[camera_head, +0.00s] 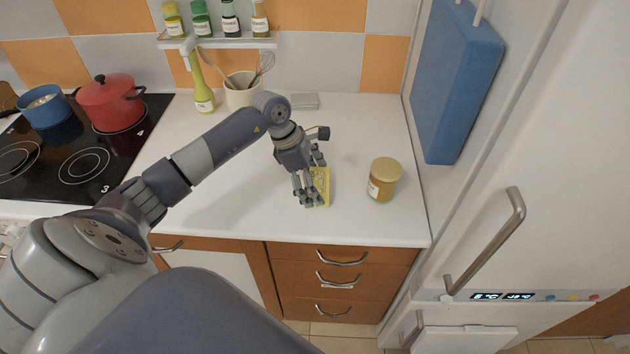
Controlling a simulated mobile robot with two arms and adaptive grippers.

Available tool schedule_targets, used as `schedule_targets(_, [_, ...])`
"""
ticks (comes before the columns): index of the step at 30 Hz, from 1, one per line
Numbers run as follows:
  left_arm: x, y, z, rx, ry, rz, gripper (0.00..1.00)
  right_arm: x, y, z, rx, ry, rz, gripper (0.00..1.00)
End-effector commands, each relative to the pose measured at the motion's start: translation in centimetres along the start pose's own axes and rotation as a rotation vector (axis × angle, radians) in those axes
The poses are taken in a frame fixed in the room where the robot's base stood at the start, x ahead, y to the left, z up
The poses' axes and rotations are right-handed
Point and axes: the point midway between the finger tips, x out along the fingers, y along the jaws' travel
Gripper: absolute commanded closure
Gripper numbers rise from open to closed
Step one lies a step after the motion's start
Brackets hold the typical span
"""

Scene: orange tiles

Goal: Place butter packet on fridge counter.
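A yellow butter packet (321,184) lies on the white counter (235,210), in the right half of its top. My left gripper (309,192) comes down from above at the packet's left side and partly covers it. Its fingers are at or against the packet, and I cannot tell whether they are closed on it. My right gripper is not in view.
A jar with a tan lid (384,180) stands right of the packet. The white fridge (560,190) is at the right, with a blue board (455,80) on its side. A utensil pot (243,92) and an oil bottle (202,88) stand behind. The stove holds a red pot (112,103).

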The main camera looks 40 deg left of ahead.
Motion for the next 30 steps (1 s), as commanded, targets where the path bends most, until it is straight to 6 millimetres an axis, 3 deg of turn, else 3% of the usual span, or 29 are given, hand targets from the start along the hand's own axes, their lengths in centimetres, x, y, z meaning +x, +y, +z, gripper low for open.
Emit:
schedule_targets(15, [-0.7,0.1,0.1,0.0,0.0,0.003,0.0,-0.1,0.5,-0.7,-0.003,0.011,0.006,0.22])
schedule_targets(30, [-10.4,0.1,0.1,0.001,0.001,0.004,0.0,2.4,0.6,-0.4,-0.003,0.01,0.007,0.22])
